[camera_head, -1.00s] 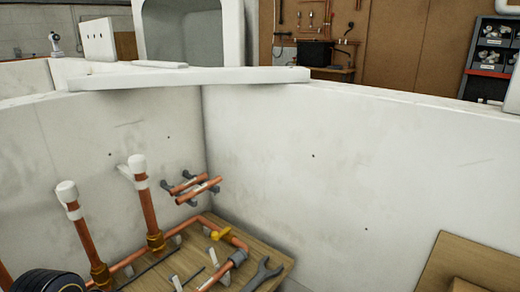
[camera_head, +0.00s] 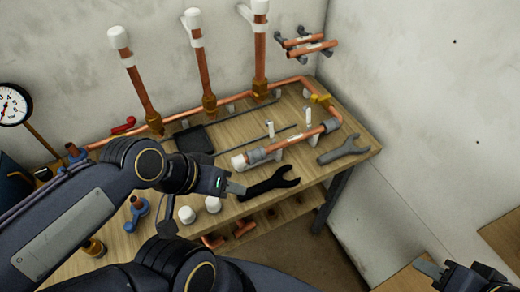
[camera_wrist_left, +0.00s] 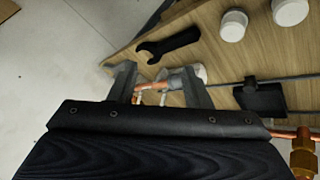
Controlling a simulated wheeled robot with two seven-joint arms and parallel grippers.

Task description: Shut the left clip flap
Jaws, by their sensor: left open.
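A short copper pipe (camera_head: 290,143) runs along the front of the wooden bench, with a grey sleeve and a white end. Two white clip flaps stand upright at it: the left clip flap (camera_head: 270,128) and the right one (camera_head: 308,114). My left gripper (camera_head: 238,188) is in front of the pipe's white end, apart from the flaps. In the left wrist view my left gripper (camera_wrist_left: 160,72) is open and empty; the pipe (camera_wrist_left: 153,87) shows beyond and between its fingers. My right gripper (camera_head: 430,270) is at the lower right, away from the bench; its jaws are unclear.
A dark wrench (camera_head: 270,182) lies beside my left gripper, and a grey wrench (camera_head: 343,149) lies right of the pipe. White caps (camera_head: 213,204) stand at the bench front. Tall copper pipes (camera_head: 260,50) rise behind. A black tray (camera_head: 193,139) lies on the bench.

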